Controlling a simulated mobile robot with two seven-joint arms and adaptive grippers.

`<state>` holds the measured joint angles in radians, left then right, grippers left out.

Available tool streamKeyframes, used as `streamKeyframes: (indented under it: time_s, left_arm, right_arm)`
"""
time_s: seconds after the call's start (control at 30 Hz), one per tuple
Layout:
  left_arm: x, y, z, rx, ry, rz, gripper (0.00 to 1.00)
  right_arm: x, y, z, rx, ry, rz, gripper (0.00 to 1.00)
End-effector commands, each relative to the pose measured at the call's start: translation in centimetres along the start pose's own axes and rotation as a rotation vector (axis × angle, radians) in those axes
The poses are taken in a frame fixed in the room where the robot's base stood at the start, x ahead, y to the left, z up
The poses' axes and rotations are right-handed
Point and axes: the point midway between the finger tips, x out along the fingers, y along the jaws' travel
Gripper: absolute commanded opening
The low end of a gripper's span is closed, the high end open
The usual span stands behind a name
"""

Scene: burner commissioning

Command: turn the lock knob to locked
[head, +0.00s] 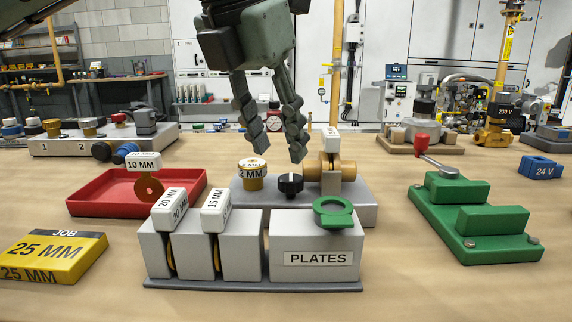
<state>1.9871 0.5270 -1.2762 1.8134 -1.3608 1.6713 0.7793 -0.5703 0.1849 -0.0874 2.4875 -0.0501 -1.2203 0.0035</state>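The black lock knob (290,184) with a white mark on top sits on a grey base (350,214) in the middle of the table. Beside it on that base are a brass cap (251,178) with a white label and a brass fitting (345,172) with a white tag. My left gripper (278,156) is above the knob, pointing down, fingers spread apart with nothing between them. Its fingertips are near the brass cap and the knob; whether they touch cannot be told. My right gripper is out of view. Which setting the knob marks is too small to tell.
A grey plates rack (312,256) stands in front, with a green ring (333,210) on it. A red tray (92,206) and yellow job block (50,256) lie left.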

Motion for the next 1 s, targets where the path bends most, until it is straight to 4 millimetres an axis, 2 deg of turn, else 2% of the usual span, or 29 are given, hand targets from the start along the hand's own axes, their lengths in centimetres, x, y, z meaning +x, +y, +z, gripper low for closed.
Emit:
streamKeyframes:
  time_s: [0.1, 0.3, 0.47, 0.7, 1.0]
  left_arm:
    - [2.2, 0.0, -0.1, -0.001, 0.003, -0.001, 0.39]
    - [4.9, 0.0, -0.1, 0.0, 0.003, -0.002, 0.39]
    - [5.8, 0.0, 0.0, 0.0, 0.0, -0.002, 0.39]
    - [5.9, 0.0, 0.0, 0.0, 0.0, -0.002, 0.39]
    - [5.9, 0.0, 0.0, 0.0, 0.0, -0.002, 0.03]
  right_arm:
    - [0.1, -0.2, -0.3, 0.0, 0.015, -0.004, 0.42]
    - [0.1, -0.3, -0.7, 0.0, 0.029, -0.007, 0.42]
    - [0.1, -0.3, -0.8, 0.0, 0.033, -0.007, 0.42]
    - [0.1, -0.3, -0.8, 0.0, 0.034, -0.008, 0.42]
    - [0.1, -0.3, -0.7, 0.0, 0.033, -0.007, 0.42]
